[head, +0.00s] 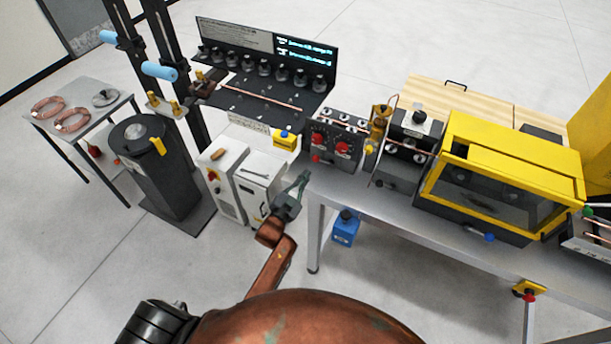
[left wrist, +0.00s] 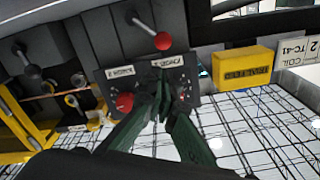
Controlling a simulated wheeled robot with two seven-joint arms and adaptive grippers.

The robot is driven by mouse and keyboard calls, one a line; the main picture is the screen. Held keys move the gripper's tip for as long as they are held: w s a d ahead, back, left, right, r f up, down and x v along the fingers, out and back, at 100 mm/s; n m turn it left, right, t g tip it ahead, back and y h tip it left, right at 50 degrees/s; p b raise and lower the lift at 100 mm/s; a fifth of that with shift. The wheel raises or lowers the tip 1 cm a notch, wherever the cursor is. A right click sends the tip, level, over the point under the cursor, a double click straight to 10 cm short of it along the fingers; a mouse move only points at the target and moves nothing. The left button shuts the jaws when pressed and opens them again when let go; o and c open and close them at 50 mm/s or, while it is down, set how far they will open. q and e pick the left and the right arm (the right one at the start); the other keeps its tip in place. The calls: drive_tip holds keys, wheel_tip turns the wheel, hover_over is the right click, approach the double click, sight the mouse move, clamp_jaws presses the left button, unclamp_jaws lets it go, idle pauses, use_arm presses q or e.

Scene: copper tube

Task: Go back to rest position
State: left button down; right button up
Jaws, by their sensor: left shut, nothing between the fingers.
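My left gripper (head: 303,180) is in the middle of the head view, at the end of my copper-coloured arm. It is shut and empty, with its fingertips together in front of the left end of the machine bench. In the left wrist view its dark green fingers (left wrist: 165,95) meet in front of a dark panel (left wrist: 148,72) with red knobs. A gap between the fingertips and the panel cannot be judged. A copper tube (head: 262,95) lies along the black roller table at the back. My right gripper is not in view.
A yellow-framed machine (head: 510,135) and the red-knobbed unit (head: 336,138) stand on the grey bench (head: 395,200). White cabinets (head: 228,190) stand left of my gripper. A side table (head: 85,100) holds copper coils (head: 72,120). The floor at front left is clear.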

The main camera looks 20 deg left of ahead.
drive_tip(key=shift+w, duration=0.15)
